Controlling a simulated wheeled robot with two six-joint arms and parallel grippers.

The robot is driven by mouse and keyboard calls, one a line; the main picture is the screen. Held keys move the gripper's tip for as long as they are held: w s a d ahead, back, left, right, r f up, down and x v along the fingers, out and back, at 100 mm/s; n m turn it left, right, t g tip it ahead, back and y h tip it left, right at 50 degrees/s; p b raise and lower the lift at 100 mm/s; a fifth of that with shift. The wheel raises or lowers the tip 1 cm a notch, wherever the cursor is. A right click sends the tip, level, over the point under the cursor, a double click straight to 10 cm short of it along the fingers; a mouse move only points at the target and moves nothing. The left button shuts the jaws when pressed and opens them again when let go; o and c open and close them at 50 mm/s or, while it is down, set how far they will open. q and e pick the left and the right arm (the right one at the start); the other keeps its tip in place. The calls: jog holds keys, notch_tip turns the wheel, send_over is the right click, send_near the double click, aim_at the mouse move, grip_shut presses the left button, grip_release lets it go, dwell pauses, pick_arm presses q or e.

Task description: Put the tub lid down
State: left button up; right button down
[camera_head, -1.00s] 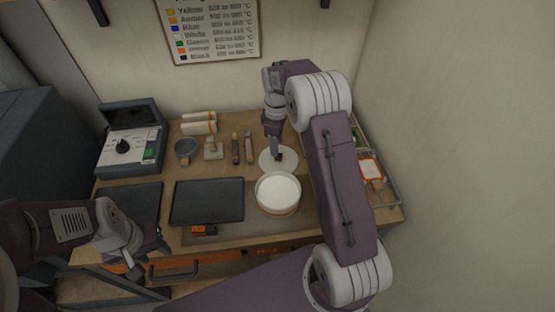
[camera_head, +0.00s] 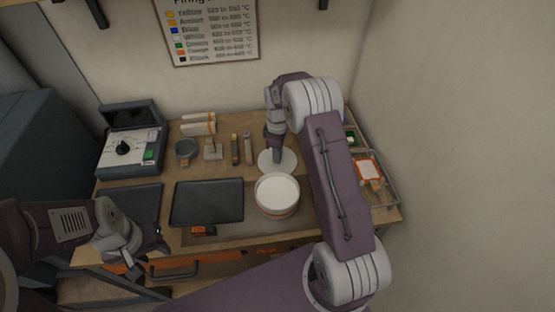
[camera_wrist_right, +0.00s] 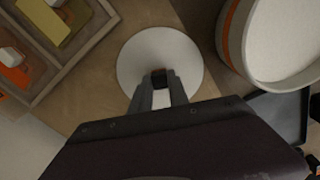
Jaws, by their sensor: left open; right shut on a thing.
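The tub lid (camera_head: 288,157) is a flat white disc with a small dark knob. It is at the table's back middle, just behind the tub, and shows in the right wrist view (camera_wrist_right: 138,58). My right gripper (camera_head: 277,157) is shut on the lid's knob, with its fingers (camera_wrist_right: 160,84) around it. The lid looks flat and at or very near the table top; I cannot tell whether it touches. The round tub (camera_head: 277,190), full of white material, stands open beside it, also in the wrist view (camera_wrist_right: 290,40). My left gripper (camera_head: 155,233) is open and empty at the front left.
A tray with compartments (camera_head: 388,196) is at the right. Dark flat trays (camera_head: 207,202) lie left of the tub. Behind them are a grey bowl (camera_head: 186,148), tools (camera_head: 235,148) and white rolls (camera_head: 198,128).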

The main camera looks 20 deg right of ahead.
notch_tip(320, 180, up, 5)
jog(key=p, duration=0.4)
jog(key=shift+f, duration=0.2)
jog(key=s+d+r+p, duration=0.1)
jog(key=s+d+r, duration=0.1)
jog(key=s+d+r+p, duration=0.2)
jog(key=s+d, duration=0.1)
jog(key=s+d+r+p, duration=0.1)
jog(key=s+d+r, duration=0.1)
jog(key=shift+s+d, duration=0.3)
jog(key=shift+s, duration=0.1)
jog(key=shift+s+d+r+p, duration=0.25)
jog(key=shift+s+p, duration=0.05)
jog(key=shift+p, duration=0.1)
